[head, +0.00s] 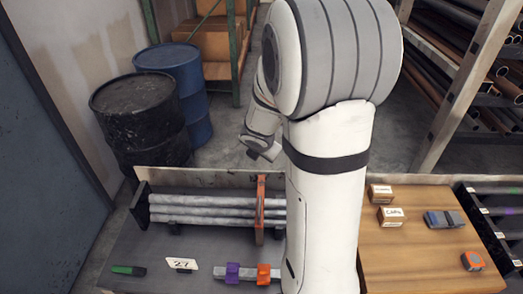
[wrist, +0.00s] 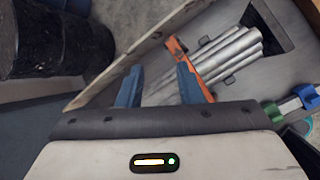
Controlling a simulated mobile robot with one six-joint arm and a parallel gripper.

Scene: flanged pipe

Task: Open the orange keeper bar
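The orange keeper bar (head: 260,208) stands upright across the front of the grey pipes (head: 205,211) in the head view, close to my arm. In the wrist view the orange keeper bar (wrist: 177,48) runs down behind the right finger of my gripper (wrist: 159,68). The gripper's two blue fingers are spread, and I see nothing held between them. The bar's lower part is partly covered by the right finger. I cannot tell whether finger and bar touch. The grey pipes (wrist: 225,56) lie beyond the bar. My arm hides the rack's right end in the head view.
A rail with purple (head: 233,272) and orange (head: 264,274) blocks lies in front, beside a "27" card (head: 181,263) and a green-ended item (head: 128,270). Small boxes (head: 391,215) sit on the wooden top at right. Drums (head: 140,118) stand behind left.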

